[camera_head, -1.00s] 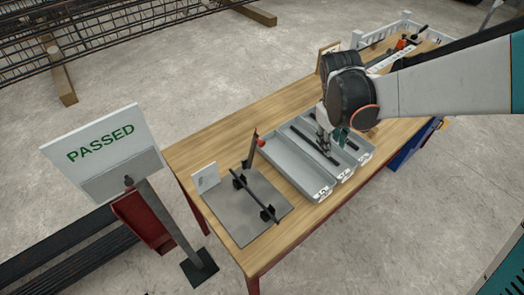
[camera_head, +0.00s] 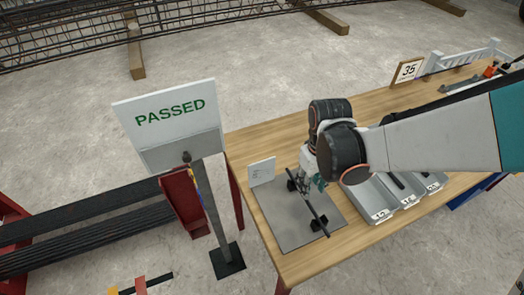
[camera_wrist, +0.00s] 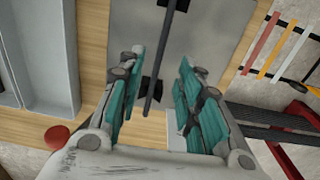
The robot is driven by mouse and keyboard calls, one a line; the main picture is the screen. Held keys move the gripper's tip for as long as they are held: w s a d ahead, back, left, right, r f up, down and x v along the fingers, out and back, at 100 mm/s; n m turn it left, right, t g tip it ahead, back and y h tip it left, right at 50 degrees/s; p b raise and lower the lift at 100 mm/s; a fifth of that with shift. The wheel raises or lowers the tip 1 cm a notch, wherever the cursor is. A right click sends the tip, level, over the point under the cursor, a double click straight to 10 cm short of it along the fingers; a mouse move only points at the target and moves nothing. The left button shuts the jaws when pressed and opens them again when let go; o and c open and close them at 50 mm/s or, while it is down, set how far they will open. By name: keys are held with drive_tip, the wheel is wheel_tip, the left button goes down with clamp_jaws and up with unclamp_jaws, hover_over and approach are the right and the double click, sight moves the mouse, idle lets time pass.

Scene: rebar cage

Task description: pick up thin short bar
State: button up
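A thin dark bar (camera_head: 316,212) lies across two black supports on a grey plate (camera_head: 275,218) on the wooden table. My gripper (camera_head: 313,183) is just above the far part of this bar. In the wrist view the bar (camera_wrist: 163,55) runs lengthwise between the two teal-padded fingers of my gripper (camera_wrist: 161,62). The fingers are spread, with a visible gap on each side of the bar. Another dark bar (camera_head: 395,180) shows in the grey trays, partly hidden by my arm. I cannot tell from the pictures which bar is the thin short one.
Grey numbered trays (camera_head: 371,203) stand right of the plate. A small white card (camera_head: 262,171) stands at the plate's back left. A "PASSED" sign (camera_head: 168,110) on a post and a red trough (camera_head: 183,203) stand left of the table. A red knob (camera_wrist: 57,136) shows near the tray.

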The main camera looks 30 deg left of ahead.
drive_tip(key=shift+w+a+f+b, duration=0.1)
drive_tip(key=shift+f+b, duration=0.55)
drive_tip(key=shift+f, duration=1.1)
drive_tip(key=shift+w+a+f+b, duration=0.1)
drive_tip(key=shift+f+b, duration=0.55)
drive_tip(key=shift+f, duration=1.1)
drive_tip(key=shift+c, duration=0.4)
clamp_jaws()
